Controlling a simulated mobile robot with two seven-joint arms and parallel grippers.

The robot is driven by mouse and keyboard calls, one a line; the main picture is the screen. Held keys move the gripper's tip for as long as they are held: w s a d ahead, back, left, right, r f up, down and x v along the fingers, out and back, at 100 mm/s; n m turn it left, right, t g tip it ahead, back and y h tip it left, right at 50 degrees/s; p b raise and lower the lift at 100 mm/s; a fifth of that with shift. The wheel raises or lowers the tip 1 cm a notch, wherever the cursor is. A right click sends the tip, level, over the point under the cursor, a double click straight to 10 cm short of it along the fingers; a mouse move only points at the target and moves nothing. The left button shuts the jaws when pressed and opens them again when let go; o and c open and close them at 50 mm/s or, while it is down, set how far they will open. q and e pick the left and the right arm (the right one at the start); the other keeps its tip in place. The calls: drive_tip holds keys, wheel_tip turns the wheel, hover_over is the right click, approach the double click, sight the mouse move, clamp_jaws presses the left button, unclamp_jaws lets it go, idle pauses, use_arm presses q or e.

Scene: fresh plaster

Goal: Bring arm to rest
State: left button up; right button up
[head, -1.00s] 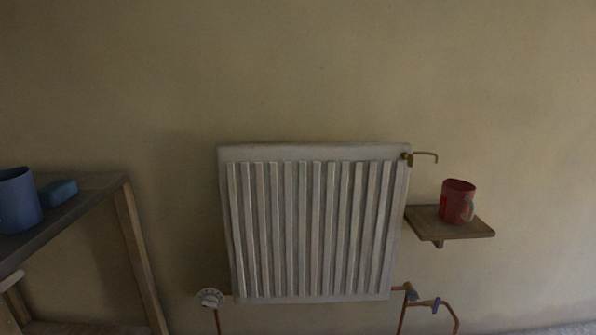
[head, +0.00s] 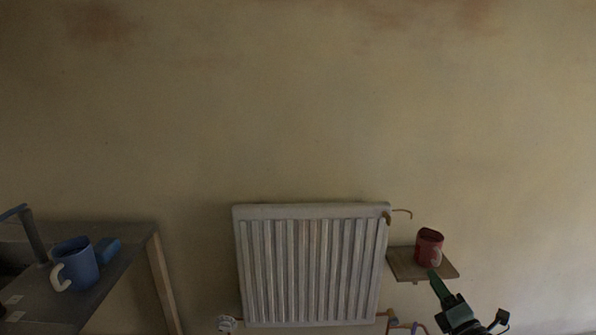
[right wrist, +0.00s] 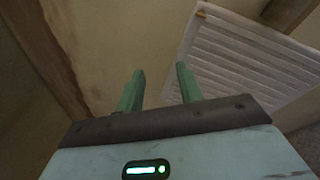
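My right gripper (head: 437,281) shows at the lower right of the head view, in front of the edge of a small wooden wall shelf (head: 408,266) and just below a red mug (head: 429,248). The mug stands upright on that shelf. In the right wrist view the two green fingers of this gripper (right wrist: 159,80) are apart with nothing between them. My left gripper is not in view.
A blue mug (head: 75,265) and a blue block (head: 107,250) are on the table (head: 60,306) at left.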

wheel_tip(320, 180, up, 4)
drive_tip(key=d+f+m+g+h, duration=0.3)
drive_tip(key=f+m, duration=0.3)
drive_tip(key=m, duration=0.6)
drive_tip(key=d+f+m+g+h, duration=0.25)
drive_tip(key=f+m, duration=0.35)
drive_tip(key=m, duration=0.6)
drive_tip(key=s+a+f+n+g, duration=0.1)
drive_tip(key=s+a+f, duration=0.4)
drive_tip(key=s+f, duration=0.4)
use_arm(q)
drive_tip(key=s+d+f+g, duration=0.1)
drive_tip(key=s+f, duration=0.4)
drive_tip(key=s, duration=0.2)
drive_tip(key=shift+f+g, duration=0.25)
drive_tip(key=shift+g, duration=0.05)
use_arm(e)
drive_tip(key=s+a+f+g+y, duration=0.1)
drive_tip(key=s+a+f, duration=0.2)
drive_tip(key=s, duration=0.9)
drive_tip(key=s+a+f+m+g+y, duration=0.1)
drive_tip(key=s+a+f, duration=0.3)
drive_tip(key=s, duration=0.8)
drive_tip(key=s+a+f+g+y, duration=0.1)
drive_tip(key=s+a+f+g, duration=0.2)
drive_tip(key=s, duration=0.9)
drive_tip(key=a, duration=0.2)
drive_tip(key=shift+s+a+f, duration=0.15)
drive_tip(key=shift+a+f, duration=0.15)
drive_tip(key=shift+a, duration=0.1)
